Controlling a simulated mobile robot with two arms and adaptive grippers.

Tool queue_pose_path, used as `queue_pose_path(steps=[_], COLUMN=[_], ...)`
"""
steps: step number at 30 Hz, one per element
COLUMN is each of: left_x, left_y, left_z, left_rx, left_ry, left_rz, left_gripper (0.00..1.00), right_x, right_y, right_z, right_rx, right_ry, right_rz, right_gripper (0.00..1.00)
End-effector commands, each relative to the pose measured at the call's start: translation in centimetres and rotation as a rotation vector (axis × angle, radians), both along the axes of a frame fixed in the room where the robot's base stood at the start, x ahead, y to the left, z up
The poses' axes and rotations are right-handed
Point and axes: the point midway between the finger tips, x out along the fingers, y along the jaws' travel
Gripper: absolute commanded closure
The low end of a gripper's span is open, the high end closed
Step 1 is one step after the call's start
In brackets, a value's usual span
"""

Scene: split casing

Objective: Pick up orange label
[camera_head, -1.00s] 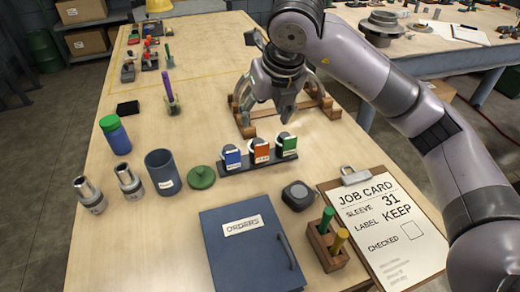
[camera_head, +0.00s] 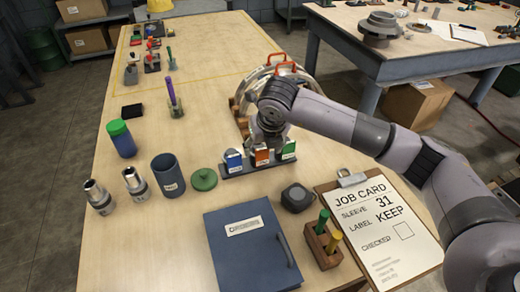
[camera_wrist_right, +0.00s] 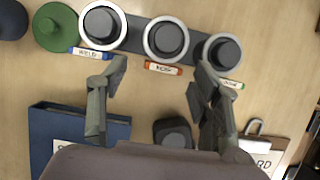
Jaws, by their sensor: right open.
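The orange label (camera_head: 262,157) stands in the middle of a dark holder (camera_head: 235,172), between a blue label (camera_head: 233,160) and a green label (camera_head: 288,150). In the right wrist view the orange label (camera_wrist_right: 163,68) shows from above as a thin strip in front of its round grey-and-white piece. My right gripper (camera_head: 271,140) is over the holder, right above the orange label, and hides its top in the head view. In the wrist view my right gripper (camera_wrist_right: 161,68) is open, with one finger on each side of the orange label. My left gripper is not in view.
A green lid (camera_head: 204,180) lies left of the holder, beside a dark cup (camera_head: 168,175). A blue folder (camera_head: 250,250), a dark rounded box (camera_head: 297,198) and a job card clipboard (camera_head: 385,225) lie in front. A curved metal part (camera_head: 300,78) stands behind.

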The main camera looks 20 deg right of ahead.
Motion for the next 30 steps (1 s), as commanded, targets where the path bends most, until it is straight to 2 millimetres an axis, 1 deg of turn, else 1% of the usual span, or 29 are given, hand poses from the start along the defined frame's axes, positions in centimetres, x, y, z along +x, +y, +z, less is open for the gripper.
queue_pose_path(steps=[1, 2, 3, 6, 9, 14, 17, 30], left_x=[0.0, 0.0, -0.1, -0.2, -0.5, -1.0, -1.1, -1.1], left_y=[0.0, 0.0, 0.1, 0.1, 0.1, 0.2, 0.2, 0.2], left_z=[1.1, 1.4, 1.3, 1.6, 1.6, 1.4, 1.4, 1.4], left_rx=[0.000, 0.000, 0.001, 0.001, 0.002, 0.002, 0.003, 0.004], left_ry=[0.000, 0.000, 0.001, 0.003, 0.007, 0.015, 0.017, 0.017], left_rz=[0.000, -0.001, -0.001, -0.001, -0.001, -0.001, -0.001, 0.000], left_gripper=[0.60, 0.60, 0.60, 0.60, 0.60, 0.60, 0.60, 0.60], right_x=[0.3, 0.6, 0.8, 1.2, 1.4, 1.4, 1.4, 1.4], right_y=[-0.3, -0.4, -0.2, -0.2, -0.2, -0.2, -0.2, -0.2], right_z=[-0.3, -0.6, -1.3, -2.4, -2.8, -2.8, -2.8, -2.8], right_rx=[-0.001, -0.001, 0.000, -0.001, 0.000, 0.000, 0.000, 0.000], right_ry=[0.005, 0.004, 0.004, 0.002, 0.000, -0.001, -0.001, -0.001], right_rz=[-0.004, -0.004, -0.001, -0.001, -0.001, -0.001, -0.001, -0.001], right_gripper=[0.42, 0.42, 0.42, 0.42, 0.42, 0.42, 0.47, 0.76])
